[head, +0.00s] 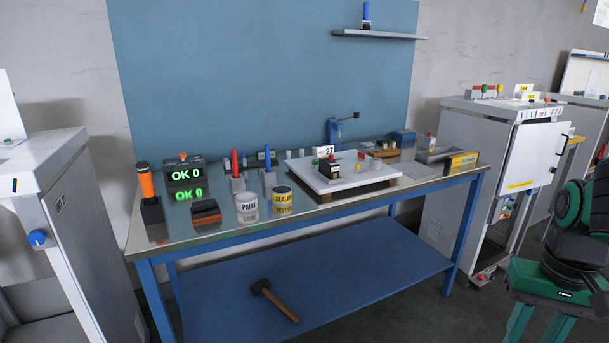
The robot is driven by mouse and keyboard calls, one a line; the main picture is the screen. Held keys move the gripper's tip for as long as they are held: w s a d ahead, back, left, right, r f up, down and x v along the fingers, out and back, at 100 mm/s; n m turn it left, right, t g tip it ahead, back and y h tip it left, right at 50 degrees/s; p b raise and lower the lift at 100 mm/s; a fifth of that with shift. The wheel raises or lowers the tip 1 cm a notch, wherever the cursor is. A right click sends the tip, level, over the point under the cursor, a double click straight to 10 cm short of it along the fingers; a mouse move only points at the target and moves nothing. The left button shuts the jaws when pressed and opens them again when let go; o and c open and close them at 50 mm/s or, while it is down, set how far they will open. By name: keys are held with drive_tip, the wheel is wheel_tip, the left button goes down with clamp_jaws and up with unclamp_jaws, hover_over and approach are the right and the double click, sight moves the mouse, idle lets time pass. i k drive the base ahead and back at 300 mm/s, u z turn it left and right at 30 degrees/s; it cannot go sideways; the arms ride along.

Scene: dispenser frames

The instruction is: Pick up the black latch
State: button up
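I cannot pick out the black latch for certain. A small black piece with a red and green top (328,167) sits on the white board (352,182) at the right half of the workbench. A low black and orange-brown block (205,212) lies on the bench top left of the paint can. Both are too small to tell in detail. My gripper is not in view; only green and black parts of my own body show at the right edge.
The blue-framed workbench (170,253) carries a PAINT can (246,206), a SEALER can (282,200), an OK 0 display (185,174) and an orange-topped black tool (150,200). A hammer (275,300) lies on the lower shelf. Grey cabinets stand either side; the right one's door (528,155) is open.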

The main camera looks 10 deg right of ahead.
sight(330, 170)
drive_tip(key=u, duration=0.05)
drive_tip(key=i, duration=1)
